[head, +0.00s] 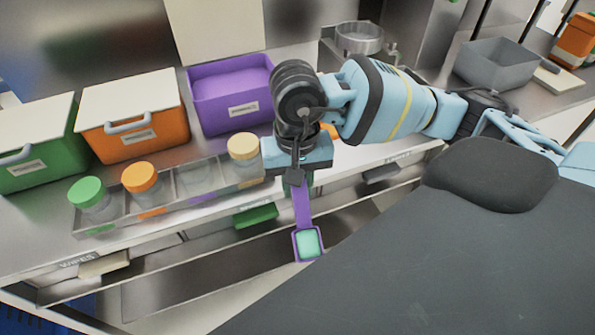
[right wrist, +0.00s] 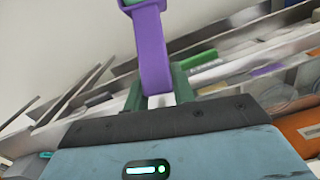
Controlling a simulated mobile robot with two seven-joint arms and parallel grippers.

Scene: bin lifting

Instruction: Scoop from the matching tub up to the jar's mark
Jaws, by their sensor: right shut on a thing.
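My right gripper (head: 297,181) is shut on the handle of a purple scoop (head: 302,212) and holds it in front of the counter's edge. The scoop hangs downward in the head view, with mint green showing in its square bowl; I cannot tell whether that is contents. The scoop also shows in the right wrist view (right wrist: 153,50), between the fingers. A purple tub (head: 236,112) stands open with purple contents. An orange tub (head: 142,135) and a green tub (head: 35,165) have white lids on. Jars with green (head: 88,192), orange (head: 140,178) and cream (head: 243,147) lids stand in a rack. My left gripper is out of view.
The clear rack (head: 120,222) runs along the counter's front, with an apparently jarless slot between the orange and cream lids. A metal fixture (head: 358,40) stands behind my right arm. A grey bin (head: 495,68) is at the back right. A shelf lies below the counter.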

